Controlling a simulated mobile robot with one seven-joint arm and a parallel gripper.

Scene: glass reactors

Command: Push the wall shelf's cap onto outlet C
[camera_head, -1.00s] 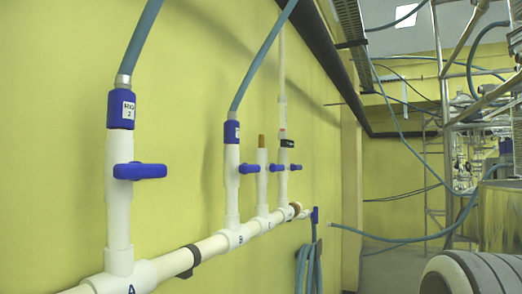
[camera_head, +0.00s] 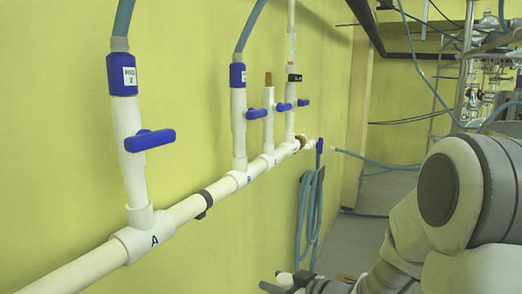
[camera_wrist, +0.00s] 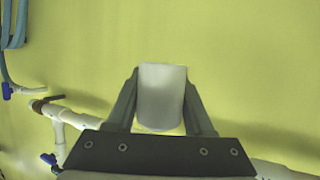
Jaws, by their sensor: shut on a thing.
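My gripper (camera_wrist: 161,105) is shut on a white cylindrical cap (camera_wrist: 162,90), held between its two dark fingers in the wrist view. In the head view my arm comes in from the lower right. A dark end with a small white piece shows at the bottom edge there, too small to make out well. Outlet C (camera_head: 268,118) appears to be the third riser on the white wall pipe, a short white pipe with a brown top (camera_head: 268,79) and a blue valve handle (camera_head: 257,114). No hose is on it. The gripper is below and apart from it.
The white pipe (camera_head: 185,210) runs along the yellow wall. Outlet A (camera_head: 131,165) and outlet B (camera_head: 239,130) carry teal hoses. A taller riser (camera_head: 290,110) stands just beyond C. A coiled teal hose (camera_head: 310,215) hangs at the pipe's far end.

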